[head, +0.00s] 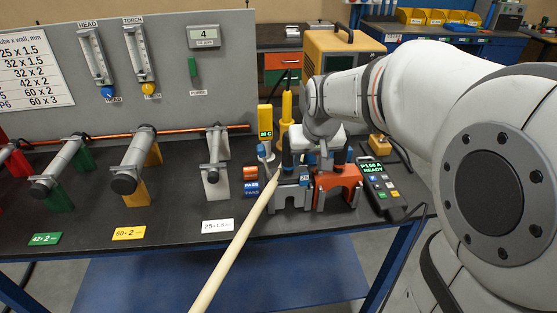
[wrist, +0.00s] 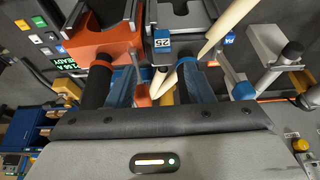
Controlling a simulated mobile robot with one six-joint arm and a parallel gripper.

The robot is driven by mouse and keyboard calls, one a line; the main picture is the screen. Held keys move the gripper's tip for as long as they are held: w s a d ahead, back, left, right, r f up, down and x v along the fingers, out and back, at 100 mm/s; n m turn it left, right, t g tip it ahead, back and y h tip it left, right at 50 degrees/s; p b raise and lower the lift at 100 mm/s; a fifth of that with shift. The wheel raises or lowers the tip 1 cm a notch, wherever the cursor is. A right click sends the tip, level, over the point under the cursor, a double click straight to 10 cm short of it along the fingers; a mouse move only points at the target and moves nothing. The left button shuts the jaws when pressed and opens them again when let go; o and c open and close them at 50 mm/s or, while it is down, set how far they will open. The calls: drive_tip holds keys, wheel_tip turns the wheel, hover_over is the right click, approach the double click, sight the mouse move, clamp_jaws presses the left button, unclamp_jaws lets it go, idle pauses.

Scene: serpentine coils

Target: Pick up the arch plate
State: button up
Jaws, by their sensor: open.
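Two arch-shaped pieces stand side by side on the bench: a grey one (head: 290,196) marked 25 and an orange one (head: 350,180). I cannot tell from looks which is the arch plate. In the wrist view the orange arch (wrist: 95,40) is upper left and the grey arch (wrist: 180,22) is top centre. My gripper (head: 313,160) is open, low over and behind the two arches. In the wrist view its spread jaws (wrist: 147,82) are in front of the arches, with no arch clearly held. My arm and gripper hide the area behind.
A pale tapered rod (head: 235,245) slants across the front, its tip near the grey arch. The bench front has some free room.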

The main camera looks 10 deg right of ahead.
sight(304, 173)
drive_tip(key=x, duration=0.6)
drive_tip(key=shift+w+a+f+p, duration=0.15)
drive_tip(key=shift+a+f+p, duration=0.05)
drive_tip(key=shift+f+p, duration=0.2)
drive_tip(key=shift+c, duration=0.5)
clamp_jaws()
